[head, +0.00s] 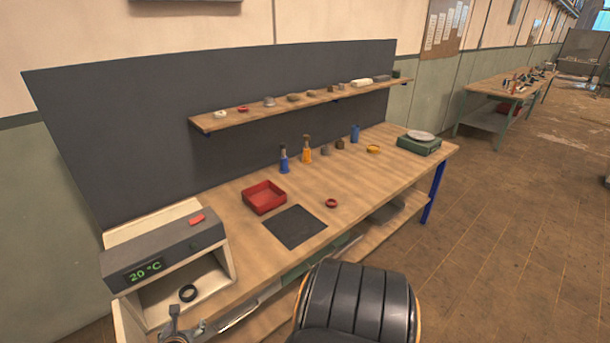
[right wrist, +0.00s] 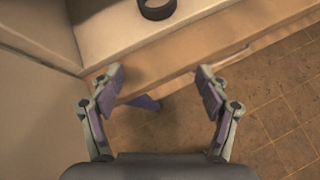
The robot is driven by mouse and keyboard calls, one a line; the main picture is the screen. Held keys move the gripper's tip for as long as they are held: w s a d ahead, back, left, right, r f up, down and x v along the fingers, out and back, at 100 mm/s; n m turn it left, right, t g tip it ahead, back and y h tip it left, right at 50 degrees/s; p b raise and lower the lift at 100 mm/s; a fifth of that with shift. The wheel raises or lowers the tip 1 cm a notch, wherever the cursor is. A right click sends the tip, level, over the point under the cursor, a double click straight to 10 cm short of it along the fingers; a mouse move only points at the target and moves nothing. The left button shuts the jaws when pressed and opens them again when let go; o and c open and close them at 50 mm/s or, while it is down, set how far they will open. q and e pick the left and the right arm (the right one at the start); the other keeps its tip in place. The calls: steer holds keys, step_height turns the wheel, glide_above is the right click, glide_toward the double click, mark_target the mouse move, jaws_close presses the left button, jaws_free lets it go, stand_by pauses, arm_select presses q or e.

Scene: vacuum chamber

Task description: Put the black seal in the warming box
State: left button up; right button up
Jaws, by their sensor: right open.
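The warming box (head: 152,258) stands at the left end of the bench, its front open and its display reading 20 °C. The black seal (head: 188,293), a thick dark ring, lies flat on the light floor of the box. It also shows at the top edge of the right wrist view (right wrist: 157,9), partly cut off. My right gripper (head: 188,318) is just in front of the box opening, at the bottom of the head view. In the right wrist view my gripper (right wrist: 160,78) is open and empty, apart from the seal. My left gripper is not in view.
A red tray (head: 264,207), a dark mat (head: 295,227) and a red ring (head: 331,203) are on the bench right of the box. Bottles and a green scale (head: 419,146) stand farther back. A shelf (head: 300,104) holds several small parts. The box wall (right wrist: 38,45) is close at left.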

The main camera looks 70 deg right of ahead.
steer(key=s+a+f+m+g+y, duration=0.1)
steer(key=s+a+f+m+y, duration=0.3)
steer(key=s+f, duration=0.65)
steer(key=s+a+f+m+g+y, duration=0.15)
steer(key=s+f+m, duration=0.5)
steer(key=f, duration=0.65)
steer(key=s+f+m, duration=0.3)
steer(key=s+m, duration=0.1)
steer(key=s, duration=0.4)
steer(key=s+d+f+m+g+y, duration=0.1)
steer(key=s+m, duration=0.3)
steer(key=s, duration=0.4)
steer(key=s+d+f+m+g, duration=0.1)
steer(key=s+f+m, duration=0.3)
steer(key=s, duration=0.3)
steer(key=shift+s+f+m, duration=0.35)
steer(key=shift+s+m, duration=0.05)
steer(key=shift+m, duration=0.15)
steer(key=shift+g+y, duration=0.25)
step_height(320, 180, down, 2)
steer(key=shift+a+f+b, duration=0.1)
steer(key=shift+f+b, duration=0.1)
steer(key=shift+b, duration=1)
